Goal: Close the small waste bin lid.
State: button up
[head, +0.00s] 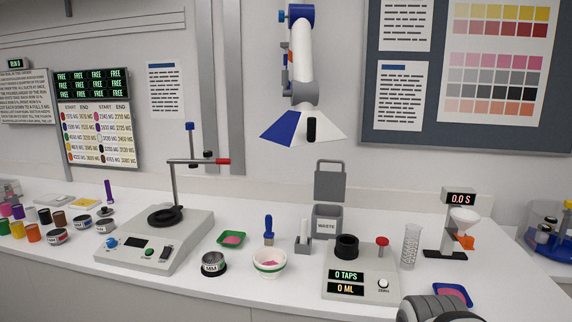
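The small grey waste bin (327,224), labelled WASTE, stands on the white bench near the wall, right of centre. Its grey lid (330,186) stands upright above the bin's back edge, so the bin is open. A loop handle shows at the lid's top edge. The front of the bin's base is partly hidden by the dispenser's black cup. A dark grey rounded part of my arm shows at the bottom right edge, well apart from the bin. No gripper fingers can be made out.
A dispenser with a black cup (346,246) stands in front of the bin. A grey holder (303,244) is on its left, a glass cylinder (411,246) on its right. A white-and-blue extraction hood (303,128) hangs above. A white bowl (270,263) sits front left.

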aim_at(329, 186)
jog(key=i, duration=1)
jog(key=u, duration=0.05)
